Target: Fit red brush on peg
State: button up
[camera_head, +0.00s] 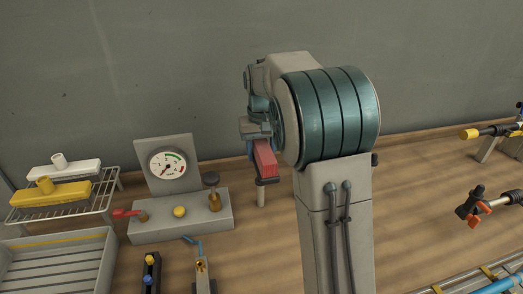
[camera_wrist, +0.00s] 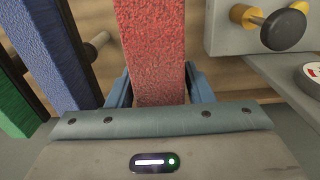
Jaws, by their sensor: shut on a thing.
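The red brush (camera_head: 265,158) is a red block held by my gripper (camera_head: 256,141), left of my large arm link. In the wrist view the rough red brush face (camera_wrist: 150,45) runs up from between the blue fingers of my gripper (camera_wrist: 160,88), which is shut on it. A pale round peg (camera_wrist: 97,45) shows left of the red brush, apart from it in the picture. A pale post (camera_head: 261,194) stands below the brush in the head view; I cannot tell if it is the same peg.
A blue brush (camera_wrist: 48,50) and a green brush (camera_wrist: 14,105) are left of my gripper. A wire rack (camera_head: 66,206) holds yellow and white blocks. Hose nozzles (camera_head: 483,133) are at right.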

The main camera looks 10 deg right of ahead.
jog(key=shift+f+b, duration=1.5)
jog(key=shift+f, duration=0.85)
jog(key=o, duration=1.2)
notch_tip(320, 180, up, 14)
jog(key=shift+f, duration=0.1)
jog(key=s+f+t, duration=0.1)
jog(key=s+f, duration=0.3)
jog(key=s, duration=0.5)
jog(key=s+f+t, duration=0.1)
jog(key=s+f, duration=0.3)
jog(key=s, duration=0.5)
jog(key=s+f+t, duration=0.1)
jog(key=s+f, duration=0.3)
jog(key=s, duration=0.5)
jog(key=shift+s+f, duration=0.15)
jog(key=shift+f, duration=0.1)
